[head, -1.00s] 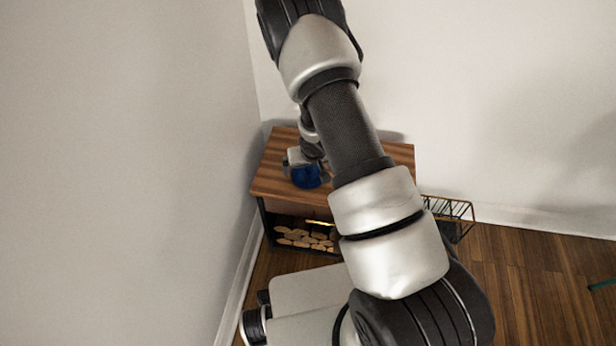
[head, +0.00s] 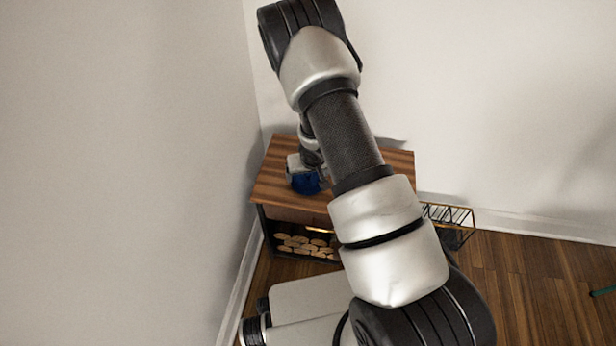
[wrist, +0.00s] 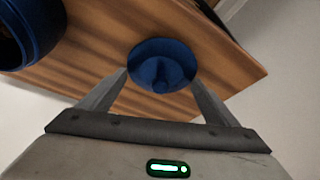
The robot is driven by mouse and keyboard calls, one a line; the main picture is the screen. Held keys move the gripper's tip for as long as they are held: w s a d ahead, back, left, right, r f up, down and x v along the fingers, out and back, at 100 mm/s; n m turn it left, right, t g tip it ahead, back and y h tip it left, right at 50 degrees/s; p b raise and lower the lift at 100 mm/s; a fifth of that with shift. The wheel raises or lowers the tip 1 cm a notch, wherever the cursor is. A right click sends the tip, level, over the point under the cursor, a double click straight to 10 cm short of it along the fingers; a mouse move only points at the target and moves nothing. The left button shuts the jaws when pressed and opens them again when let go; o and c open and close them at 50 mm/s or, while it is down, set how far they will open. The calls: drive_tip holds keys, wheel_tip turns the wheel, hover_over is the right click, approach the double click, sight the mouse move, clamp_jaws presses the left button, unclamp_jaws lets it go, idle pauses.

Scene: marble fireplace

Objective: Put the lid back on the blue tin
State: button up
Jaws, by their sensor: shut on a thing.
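The blue lid (wrist: 162,57), a round disc with a small knob, is between my gripper's fingertips (wrist: 161,76) in the wrist view. The fingers are shut on it. The wood tabletop shows beyond it; its exact height above the wood is hard to tell. The blue tin (wrist: 30,28) stands at the upper left of the wrist view, cut off by the frame edge, apart from the lid. In the head view a blue shape (head: 306,184) shows at my gripper; my wrist partly hides it, and I cannot tell lid from tin there.
The small wooden table (head: 277,170) stands in the corner against the walls, with cut logs (head: 305,245) on its lower shelf. A wire basket (head: 450,218) is beside it on the right. My arm hides much of the tabletop's right part.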

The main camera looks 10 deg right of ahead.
drive_tip(key=r+p, duration=0.1)
drive_tip(key=r, duration=0.2)
drive_tip(key=r+p, duration=0.1)
drive_tip(key=r, duration=0.2)
drive_tip(key=r+p, duration=0.1)
drive_tip(key=r, duration=0.2)
drive_tip(key=shift+d+r, duration=0.15)
drive_tip(key=shift+d, duration=0.2)
drive_tip(key=s+d+r+p, duration=0.2)
drive_tip(key=s+d, duration=0.2)
drive_tip(key=d, duration=0.5)
drive_tip(key=s+d+r+p, duration=0.2)
drive_tip(key=s+d+r, duration=0.1)
drive_tip(key=d, duration=0.6)
drive_tip(key=shift+s+f+b, duration=0.15)
drive_tip(key=shift+f+b, duration=2.8)
drive_tip(key=shift+f, duration=0.4)
drive_tip(key=shift+f+p, duration=0.15)
drive_tip(key=shift+p, duration=0.2)
drive_tip(key=o, duration=1)
